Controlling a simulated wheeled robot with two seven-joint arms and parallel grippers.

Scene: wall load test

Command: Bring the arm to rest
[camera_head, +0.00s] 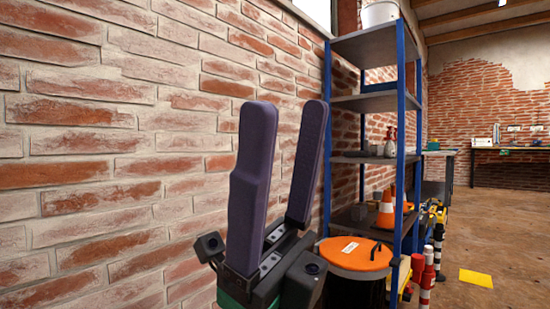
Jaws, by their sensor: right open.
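My right gripper (286,135) stands in the middle of the head view with its two dark purple fingers pointing up. The fingers are apart and nothing is between them. The brick wall (110,150) fills the left side behind the gripper; whether the fingers touch it cannot be told, and no contact is visible. The rest of the right arm below the gripper's black body is out of the picture. My left gripper does not show.
A blue-posted shelf unit (372,102) stands right of the gripper, with a traffic cone (386,212) on it. A drum with an orange lid (354,254) is close by at the lower right. Red-and-white posts (427,276) and a yellow sheet (476,278) are on the floor, which is open farther right.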

